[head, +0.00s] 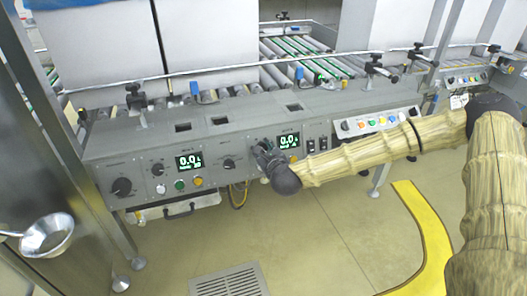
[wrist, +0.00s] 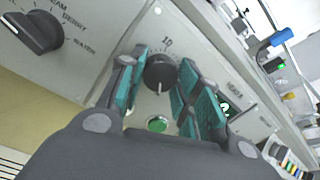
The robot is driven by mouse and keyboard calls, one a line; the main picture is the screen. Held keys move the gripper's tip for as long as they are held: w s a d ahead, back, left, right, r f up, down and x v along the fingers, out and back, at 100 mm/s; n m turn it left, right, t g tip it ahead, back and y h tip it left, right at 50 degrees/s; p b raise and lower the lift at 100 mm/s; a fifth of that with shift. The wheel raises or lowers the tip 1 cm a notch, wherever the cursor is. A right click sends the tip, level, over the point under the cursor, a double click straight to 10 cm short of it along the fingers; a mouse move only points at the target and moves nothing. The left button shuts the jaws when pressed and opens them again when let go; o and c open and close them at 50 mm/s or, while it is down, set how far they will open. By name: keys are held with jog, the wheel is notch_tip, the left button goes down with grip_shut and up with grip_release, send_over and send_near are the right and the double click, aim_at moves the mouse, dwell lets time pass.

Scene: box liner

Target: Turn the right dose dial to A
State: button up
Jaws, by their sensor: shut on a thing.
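The right dose dial (wrist: 160,72) is a round black knob on the grey panel, with a "10" mark printed above it in the wrist view. A pale pointer line on it points down in that picture. My gripper (wrist: 163,80) has its teal-padded fingers on either side of the knob and is shut on it. In the head view my gripper (head: 263,152) is at the panel, just left of the right display (head: 288,141), and hides the dial. The display's small letters are too blurred to read surely.
A selector knob (wrist: 38,32) labelled with BERRY and WATER is left of my gripper in the wrist view. A green button (wrist: 157,124) is just below the dial. Rollers (head: 285,72) run behind.

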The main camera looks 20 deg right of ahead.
jog(key=shift+s+f, duration=0.1)
jog(key=shift+f, duration=0.05)
jog(key=o, duration=1.1)
jog(key=shift+c, duration=0.2)
jog(key=v, duration=1.2)
